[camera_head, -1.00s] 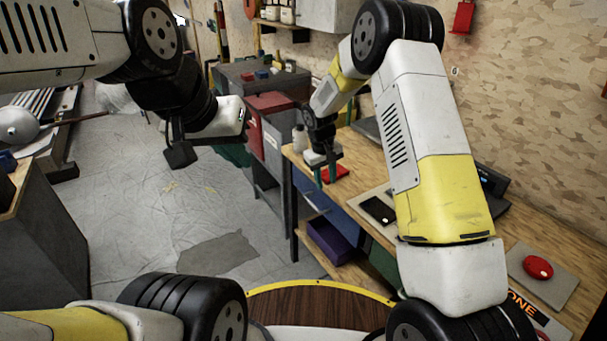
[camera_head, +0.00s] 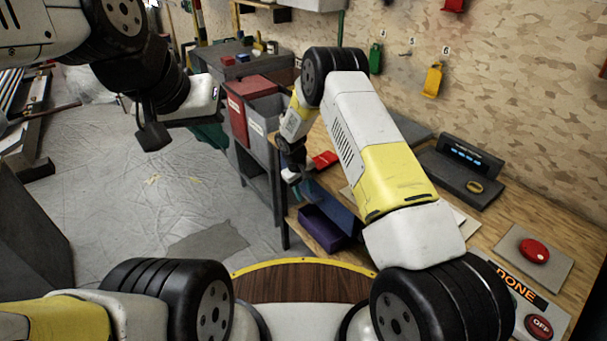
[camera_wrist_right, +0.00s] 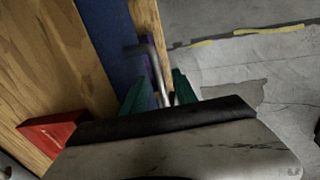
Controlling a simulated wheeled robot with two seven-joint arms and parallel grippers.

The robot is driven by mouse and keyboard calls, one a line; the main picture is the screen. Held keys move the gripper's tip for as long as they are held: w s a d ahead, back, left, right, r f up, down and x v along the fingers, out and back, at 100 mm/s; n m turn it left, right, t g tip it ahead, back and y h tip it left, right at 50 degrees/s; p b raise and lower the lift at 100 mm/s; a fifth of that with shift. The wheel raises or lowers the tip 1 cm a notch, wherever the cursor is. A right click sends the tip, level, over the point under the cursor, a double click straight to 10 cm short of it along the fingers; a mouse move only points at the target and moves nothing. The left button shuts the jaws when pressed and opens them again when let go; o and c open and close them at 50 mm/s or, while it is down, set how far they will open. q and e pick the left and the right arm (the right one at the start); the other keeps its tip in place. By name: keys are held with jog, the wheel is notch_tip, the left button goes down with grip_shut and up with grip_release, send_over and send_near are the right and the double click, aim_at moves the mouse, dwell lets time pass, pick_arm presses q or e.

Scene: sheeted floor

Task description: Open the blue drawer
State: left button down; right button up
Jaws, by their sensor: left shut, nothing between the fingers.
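My right gripper (camera_head: 291,180) is at the drawer front. In the right wrist view its two teal fingers (camera_wrist_right: 160,90) are apart, with the handle between them and a gap visible. My left gripper (camera_head: 195,103) is shut and empty at upper left, over the floor, far from the drawer; its fingertips are hard to make out.
Grey cabinets stand behind. The sheeted floor (camera_head: 110,190) at left is open.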

jog(key=shift+f, duration=0.1)
grip_shut()
dwell(1.4)
